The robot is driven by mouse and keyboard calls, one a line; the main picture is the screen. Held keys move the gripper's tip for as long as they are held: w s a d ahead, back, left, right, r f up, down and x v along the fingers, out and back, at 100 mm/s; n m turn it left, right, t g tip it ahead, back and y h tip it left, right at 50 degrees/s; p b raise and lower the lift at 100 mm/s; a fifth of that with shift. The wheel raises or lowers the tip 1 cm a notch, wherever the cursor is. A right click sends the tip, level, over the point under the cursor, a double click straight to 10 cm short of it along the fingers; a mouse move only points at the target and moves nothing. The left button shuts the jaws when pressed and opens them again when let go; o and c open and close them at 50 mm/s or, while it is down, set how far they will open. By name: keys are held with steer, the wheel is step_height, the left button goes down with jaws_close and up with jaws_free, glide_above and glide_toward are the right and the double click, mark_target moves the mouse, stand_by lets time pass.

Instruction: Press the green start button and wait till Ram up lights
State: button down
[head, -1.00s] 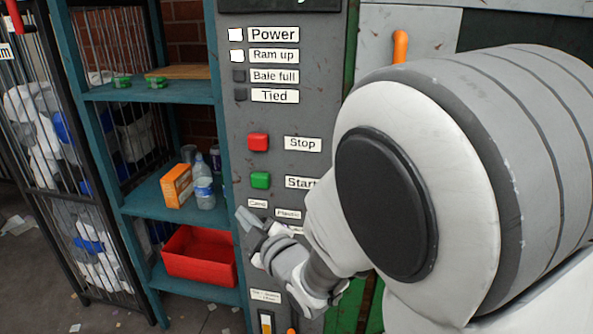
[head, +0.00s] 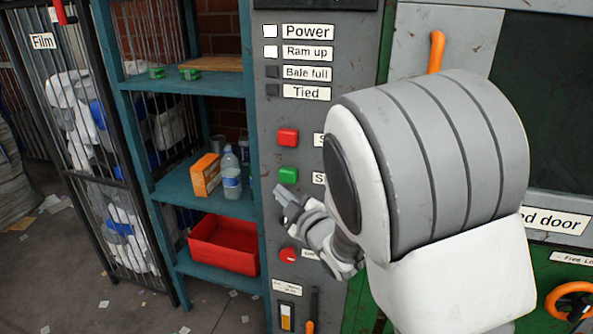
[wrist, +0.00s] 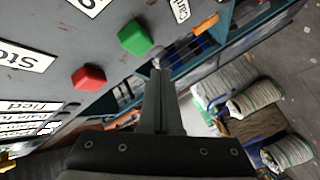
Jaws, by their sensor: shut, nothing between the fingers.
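The green start button (head: 288,175) is on the grey control panel (head: 272,215), below the red stop button (head: 288,137). My gripper (head: 281,193) is shut and empty, with its tips just below the green button in the head view. In the wrist view the green button (wrist: 135,38) is up and left of my fingertips (wrist: 157,64), which look apart from it. The Ram up lamp (head: 270,51) is lit white, as is the Power lamp (head: 270,31). The Bale full (head: 272,72) and Tied (head: 272,91) lamps are dark.
Another red button (head: 287,255) sits lower on the panel, close to my wrist. A teal shelf (head: 150,187) left of the panel holds a bottle (head: 231,177), an orange box (head: 206,174) and a red bin (head: 224,245). An orange handle (head: 436,52) stands right of the panel.

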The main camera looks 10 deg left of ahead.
mark_target(288, 175)
steer(key=shift+w+d+b, duration=0.1)
steer(key=shift+w+b, duration=0.2)
steer(key=shift+w, duration=0.95)
steer(key=shift+w+f, duration=0.1)
stand_by(1.1)
steer(key=shift+w+b, duration=0.3)
steer(key=shift+b, duration=0.1)
